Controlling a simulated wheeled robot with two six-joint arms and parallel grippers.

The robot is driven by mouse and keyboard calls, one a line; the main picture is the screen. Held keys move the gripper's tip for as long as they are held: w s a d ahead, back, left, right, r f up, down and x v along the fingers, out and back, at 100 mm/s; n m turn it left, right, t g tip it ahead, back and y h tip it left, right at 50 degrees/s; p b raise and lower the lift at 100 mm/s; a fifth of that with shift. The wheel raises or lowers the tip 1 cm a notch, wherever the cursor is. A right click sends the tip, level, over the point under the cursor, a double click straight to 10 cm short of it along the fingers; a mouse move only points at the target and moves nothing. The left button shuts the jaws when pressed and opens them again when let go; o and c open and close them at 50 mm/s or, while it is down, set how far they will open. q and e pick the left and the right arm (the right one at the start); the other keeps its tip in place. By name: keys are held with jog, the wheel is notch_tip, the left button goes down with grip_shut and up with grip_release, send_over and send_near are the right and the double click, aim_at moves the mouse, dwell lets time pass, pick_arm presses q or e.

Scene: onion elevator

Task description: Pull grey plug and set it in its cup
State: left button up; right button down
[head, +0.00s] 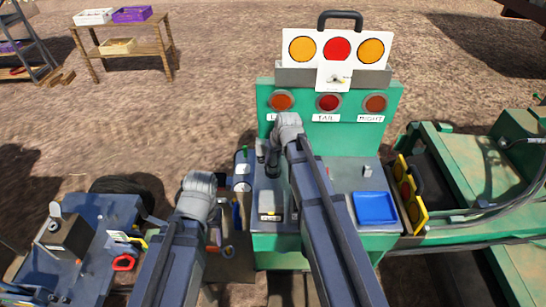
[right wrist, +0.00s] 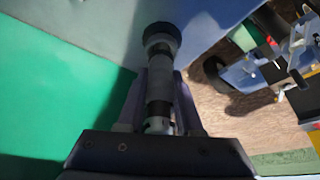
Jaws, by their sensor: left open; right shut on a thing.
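My right gripper (head: 270,158) is over the left part of the green station's grey top. In the right wrist view, the right gripper (right wrist: 158,115) is shut on a grey cylindrical plug (right wrist: 159,82) with a wide black end. The black end points away from the gripper, towards a grey surface; I cannot tell whether it touches. A small grey box with a pale label (head: 270,207) stands on the station top below the right gripper. I cannot make out which thing is the plug's cup. My left gripper (head: 206,216) is open, left of the station, its fingers mostly hidden by its wrist.
The green station (head: 340,140) has a lamp panel behind its top. A blue tray (head: 375,208) lies at its right. A white and green cylinder (head: 242,168) is at its left edge. A blue cart (head: 75,250) stands left. Yellow-edged lamp boards (head: 409,190) stand right.

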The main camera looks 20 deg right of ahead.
jog(key=shift+f+b, duration=0.5)
jog(key=shift+f, duration=0.1)
jog(key=shift+c, duration=0.5)
grip_release()
jog(key=shift+r, duration=0.15)
notch_tip(320, 180, up, 7)
jog(key=p, duration=0.7)
dwell(0.6)
